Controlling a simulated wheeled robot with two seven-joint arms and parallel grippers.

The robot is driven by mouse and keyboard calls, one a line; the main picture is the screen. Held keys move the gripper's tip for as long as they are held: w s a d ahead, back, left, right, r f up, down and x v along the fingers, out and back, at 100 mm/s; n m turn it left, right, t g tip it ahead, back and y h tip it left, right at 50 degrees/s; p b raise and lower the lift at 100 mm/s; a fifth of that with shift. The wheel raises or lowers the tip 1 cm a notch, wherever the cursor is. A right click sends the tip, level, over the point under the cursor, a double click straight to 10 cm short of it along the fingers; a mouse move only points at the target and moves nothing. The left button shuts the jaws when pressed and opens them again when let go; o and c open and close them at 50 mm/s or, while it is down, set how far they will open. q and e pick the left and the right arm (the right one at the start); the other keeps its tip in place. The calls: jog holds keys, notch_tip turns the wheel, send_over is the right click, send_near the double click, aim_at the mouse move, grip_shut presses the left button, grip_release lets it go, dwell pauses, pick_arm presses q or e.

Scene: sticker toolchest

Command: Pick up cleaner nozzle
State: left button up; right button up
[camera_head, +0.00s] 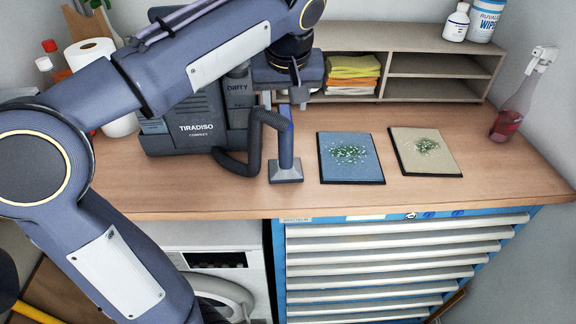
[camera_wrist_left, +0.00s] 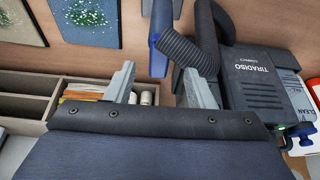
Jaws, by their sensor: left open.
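The cleaner nozzle (camera_head: 286,152) stands upright on the wooden worktop, a blue-grey tube with a flared grey foot. A ribbed dark hose (camera_head: 252,130) joins it to the dark grey cleaner (camera_head: 185,127) marked TIRADISO. My left gripper (camera_head: 283,98) is open and empty at the top of the nozzle, seen from above. In the left wrist view, the nozzle (camera_wrist_left: 160,35) lies beyond and between the two spread fingertips (camera_wrist_left: 158,72). I cannot tell whether the fingers touch it. My right gripper is in neither view.
Blue (camera_head: 350,171) and beige (camera_head: 425,162) speckled panels lie right of the nozzle. A shelf (camera_head: 432,66) with folded cloths (camera_head: 353,72) stands behind. A red spray bottle (camera_head: 508,118) is at the right, a paper roll (camera_head: 92,55) at the left. The front worktop strip is clear.

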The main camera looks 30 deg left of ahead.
aim_at(285, 114)
pick_arm(q)
jog(key=shift+w+a+f, duration=0.25)
jog(key=shift+f, duration=0.35)
jog(key=shift+w+a+f, duration=0.1)
jog(key=shift+f, duration=0.65)
jog(key=p+x, duration=0.1)
jog(key=x, duration=0.3)
jog(key=shift+w+f, duration=0.15)
jog(key=shift+f, duration=0.1)
jog(key=c, duration=1.1)
